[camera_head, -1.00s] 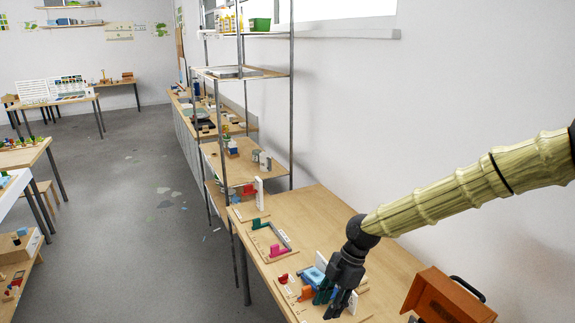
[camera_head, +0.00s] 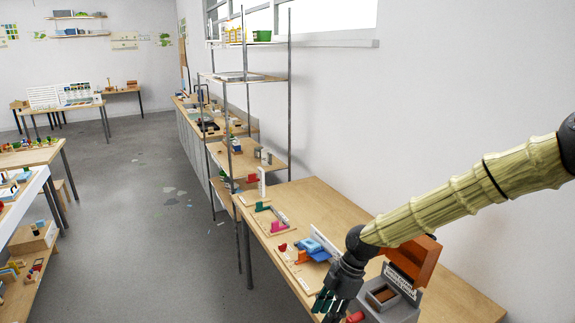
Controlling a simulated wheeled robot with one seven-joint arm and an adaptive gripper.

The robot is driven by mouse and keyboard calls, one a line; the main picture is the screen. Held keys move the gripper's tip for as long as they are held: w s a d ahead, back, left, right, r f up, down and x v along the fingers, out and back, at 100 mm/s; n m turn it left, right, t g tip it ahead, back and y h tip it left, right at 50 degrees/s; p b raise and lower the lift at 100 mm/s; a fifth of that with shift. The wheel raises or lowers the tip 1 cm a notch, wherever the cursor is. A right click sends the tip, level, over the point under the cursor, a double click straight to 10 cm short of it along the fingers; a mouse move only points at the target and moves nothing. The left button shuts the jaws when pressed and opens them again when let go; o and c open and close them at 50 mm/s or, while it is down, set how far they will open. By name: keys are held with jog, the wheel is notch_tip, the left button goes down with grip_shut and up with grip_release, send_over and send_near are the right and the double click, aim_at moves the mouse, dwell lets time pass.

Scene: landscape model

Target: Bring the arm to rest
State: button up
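My arm (camera_head: 470,195), in a ribbed yellow-green sleeve, reaches in from the right edge and slopes down to the left. My dark gripper (camera_head: 322,302) hangs low over the wooden table (camera_head: 325,205), fingers pointing down. Its fingers look a little apart, but they are small and dark, so I cannot tell how far. I see nothing clearly held between them. Whether the fingertips touch anything below is not clear.
A blue block piece (camera_head: 313,247) and a pink piece (camera_head: 277,226) lie on the table beyond my gripper. A grey box (camera_head: 392,306) and an orange box (camera_head: 418,262) stand right of it. A metal shelf rack (camera_head: 290,110) rises behind.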

notch_tip(320, 180, down, 11)
jog(key=s+a+m+b, duration=0.2)
jog(key=a+m, duration=0.1)
jog(key=s+d+f+m+b, duration=0.2)
jog(key=s+f+m+b, duration=0.5)
jog(key=s+f, duration=0.95)
jog(key=s+d+f+m+t+h+b, duration=0.1)
jog(key=s+d+f+m+h, duration=0.1)
jog(key=s+d+f+m, duration=0.3)
jog(key=s+d+f+m+h+b, duration=0.2)
jog(key=s+d+f+m, duration=0.3)
jog(key=s+d+m, duration=0.2)
jog(key=shift+s+d+m+t, duration=0.3)
jog(key=shift+s+d+t, duration=0.15)
jog(key=shift+s, duration=0.8)
jog(key=shift+w, duration=0.1)
